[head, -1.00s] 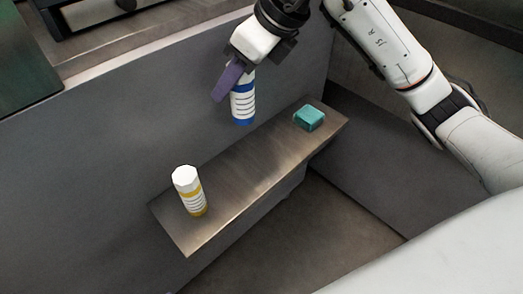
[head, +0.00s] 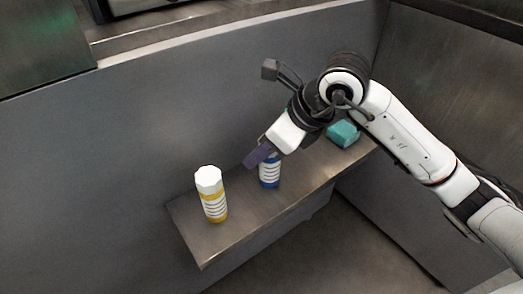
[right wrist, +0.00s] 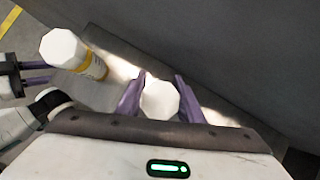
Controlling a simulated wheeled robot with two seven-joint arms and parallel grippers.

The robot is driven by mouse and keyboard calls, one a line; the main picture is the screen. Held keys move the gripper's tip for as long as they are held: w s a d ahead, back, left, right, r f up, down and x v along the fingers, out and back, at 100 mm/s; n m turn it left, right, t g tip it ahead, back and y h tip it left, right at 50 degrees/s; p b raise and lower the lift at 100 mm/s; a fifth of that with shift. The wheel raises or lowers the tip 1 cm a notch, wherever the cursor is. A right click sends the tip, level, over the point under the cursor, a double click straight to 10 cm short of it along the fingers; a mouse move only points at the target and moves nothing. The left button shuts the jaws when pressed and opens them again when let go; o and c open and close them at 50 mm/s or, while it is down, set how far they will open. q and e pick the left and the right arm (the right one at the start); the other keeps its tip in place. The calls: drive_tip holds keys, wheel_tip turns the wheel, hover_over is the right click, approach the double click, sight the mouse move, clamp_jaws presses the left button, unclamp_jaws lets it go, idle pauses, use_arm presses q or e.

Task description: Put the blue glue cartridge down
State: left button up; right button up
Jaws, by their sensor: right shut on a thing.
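The blue glue cartridge (head: 269,174), white with a blue band and base, is upright in my right gripper (head: 264,155). The gripper's purple fingers are shut on its upper part and hide its top in the head view. Its base is at or just above the metal shelf (head: 235,222); I cannot tell whether it touches. In the right wrist view its white cap (right wrist: 160,101) sits between the fingers. My left gripper (right wrist: 38,73) shows at the left edge of that view, its purple fingers apart and empty; it is outside the head view.
A yellow-banded white cartridge (head: 211,195) stands upright on the shelf, left of the blue one, with a gap between. A teal block (head: 344,134) lies at the shelf's right end, partly behind my right arm. A grey wall (head: 120,150) rises behind the shelf.

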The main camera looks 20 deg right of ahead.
drive_tip(key=shift+f, duration=0.15)
drive_tip(key=o, duration=1.2)
drive_tip(key=shift+r, duration=0.4)
drive_tip(key=p+v, duration=0.2)
drive_tip(key=v, duration=0.9)
drive_tip(key=shift+s+r, duration=0.2)
drive_tip(key=shift+r, duration=0.1)
